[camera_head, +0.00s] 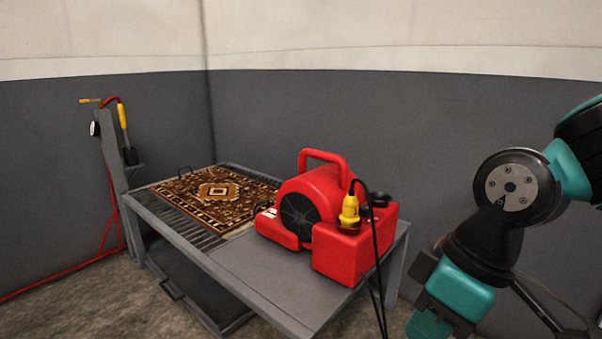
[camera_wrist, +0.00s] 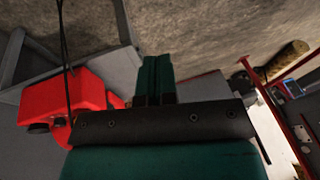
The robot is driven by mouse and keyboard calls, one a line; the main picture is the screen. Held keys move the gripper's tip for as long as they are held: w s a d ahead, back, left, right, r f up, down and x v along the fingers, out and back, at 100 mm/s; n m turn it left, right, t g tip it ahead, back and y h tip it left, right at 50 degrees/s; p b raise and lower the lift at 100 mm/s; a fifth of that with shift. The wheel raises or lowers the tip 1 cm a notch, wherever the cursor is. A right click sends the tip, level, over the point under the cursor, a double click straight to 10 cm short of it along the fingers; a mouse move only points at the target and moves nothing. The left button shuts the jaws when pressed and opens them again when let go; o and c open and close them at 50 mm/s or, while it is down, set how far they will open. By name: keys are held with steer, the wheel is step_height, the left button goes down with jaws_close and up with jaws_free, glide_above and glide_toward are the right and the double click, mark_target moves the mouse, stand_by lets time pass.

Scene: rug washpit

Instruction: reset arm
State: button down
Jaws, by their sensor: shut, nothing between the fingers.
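My arm shows at the right of the head view, bent downward, with its lower end at the bottom edge of the picture. My gripper (camera_wrist: 158,62) shows in the wrist view with its two teal fingers together and nothing between them. It is apart from the table and hangs over bare floor. In the head view the fingertips cannot be made out clearly.
A grey table (camera_head: 270,290) holds a patterned rug (camera_head: 215,196) on its slatted part and a red blower (camera_head: 325,205) with a yellow plug (camera_head: 349,212) and black cable. A grey post (camera_head: 115,170) with a red hose stands left. A red-framed rack (camera_wrist: 283,125) shows in the wrist view.

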steer(key=s+r+m+p, duration=0.2)
steer(key=s+r+m, duration=0.1)
steer(key=s+r, duration=0.25)
step_height(320, 180, up, 35)
steer(key=p, duration=3.6)
steer(key=shift+d+r, duration=0.15)
steer(key=shift+d, duration=0.25)
